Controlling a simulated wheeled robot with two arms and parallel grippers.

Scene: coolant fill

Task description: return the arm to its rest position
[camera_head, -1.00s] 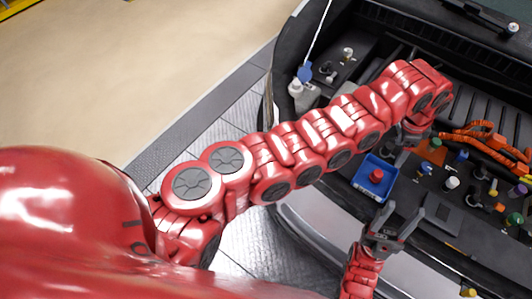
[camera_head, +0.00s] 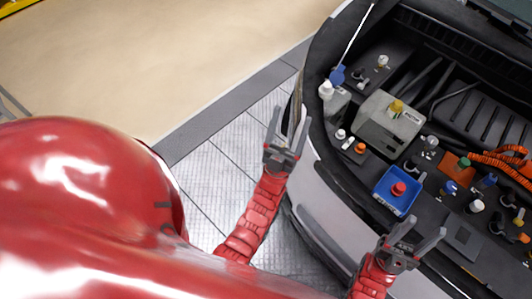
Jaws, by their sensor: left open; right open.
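My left gripper (camera_head: 289,128) is open and empty, fingers pointing up the picture, over the tiled floor just left of the car's front edge. My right gripper (camera_head: 416,236) is open and empty at the lower right, over the front edge of the engine bay. Both grippers are clear of the parts in the bay.
The open engine bay holds a grey tank with a yellow cap (camera_head: 396,108), a blue tray (camera_head: 383,200) with a red cap (camera_head: 398,188), a blue cap (camera_head: 338,75) beside a white one (camera_head: 326,90), and orange hoses (camera_head: 500,160). Floor (camera_head: 215,150) at left is clear.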

